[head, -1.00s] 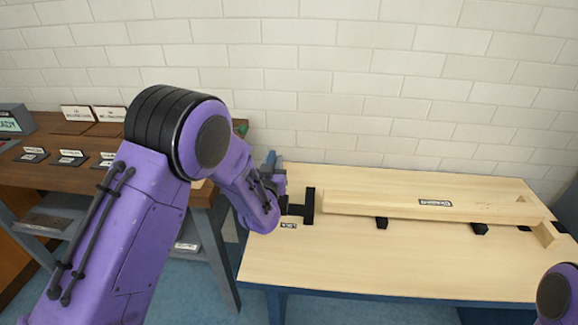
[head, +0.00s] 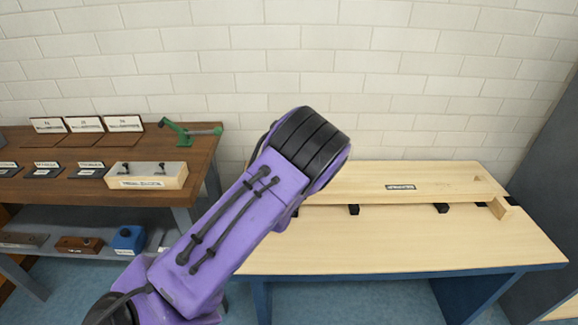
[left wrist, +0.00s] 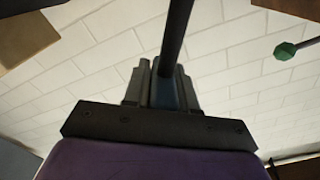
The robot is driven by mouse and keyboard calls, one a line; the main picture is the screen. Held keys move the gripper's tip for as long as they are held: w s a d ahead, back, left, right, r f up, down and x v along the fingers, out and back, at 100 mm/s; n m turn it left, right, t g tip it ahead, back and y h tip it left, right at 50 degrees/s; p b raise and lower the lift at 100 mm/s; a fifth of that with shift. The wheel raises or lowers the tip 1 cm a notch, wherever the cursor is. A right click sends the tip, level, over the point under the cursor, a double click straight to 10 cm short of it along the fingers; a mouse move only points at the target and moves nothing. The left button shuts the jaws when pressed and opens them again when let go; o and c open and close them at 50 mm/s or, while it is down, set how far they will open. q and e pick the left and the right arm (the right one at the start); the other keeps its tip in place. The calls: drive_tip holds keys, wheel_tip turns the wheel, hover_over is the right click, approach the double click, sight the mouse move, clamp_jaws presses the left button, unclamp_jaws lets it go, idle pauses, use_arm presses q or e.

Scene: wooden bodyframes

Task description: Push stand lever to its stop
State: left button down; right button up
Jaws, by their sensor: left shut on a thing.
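In the left wrist view my left gripper (left wrist: 162,78) is shut on a dark bar (left wrist: 177,28) that runs up out of the picture. What the bar belongs to cannot be told. A green knob on a rod (left wrist: 285,51) is at the upper right of that view, apart from the fingers. In the head view a green stand with a grey lever (head: 190,133) is at the right end of the brown bench; the lever points right, roughly level. My purple left arm hides its own gripper and the left end of the pale table there. My right gripper is not in view.
The pale table (head: 400,240) carries a long wooden beam (head: 420,178) with black blocks along its front. The brown bench (head: 90,190) holds a pale block (head: 147,176), signs and small dark plates. Its lower shelf (head: 80,225) holds a blue box (head: 129,240). A gap separates bench and table.

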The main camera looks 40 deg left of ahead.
use_arm(q)
drive_tip(key=shift+d+f, duration=0.2)
drive_tip(key=c, duration=1.3)
unclamp_jaws()
drive_tip(key=o, duration=0.3)
drive_tip(key=shift+w, duration=0.2)
drive_tip(key=shift+s, duration=0.1)
drive_tip(key=v, duration=1)
drive_tip(key=shift+d, duration=0.2)
drive_tip(key=shift+s, duration=0.15)
